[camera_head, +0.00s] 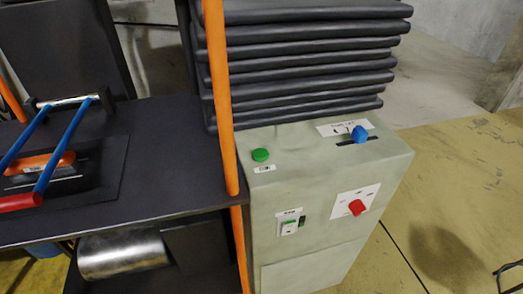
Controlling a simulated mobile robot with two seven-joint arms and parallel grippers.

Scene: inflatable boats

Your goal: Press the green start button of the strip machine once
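The strip machine (320,215) is a pale grey-green cabinet right of the middle. The green button (260,155) is a round knob on its top face, near the left edge, with a small white label in front of it. Nothing covers the button. Neither of my grippers can be made out in the view, and nothing touches the button.
A blue knob (359,134) sits in a slot on the cabinet's top. A red knob (357,207) and a small switch (289,227) are on its front. A stack of dark slabs (300,65) stands behind. An orange post (220,95) rises left of the button, beside a dark table (165,130).

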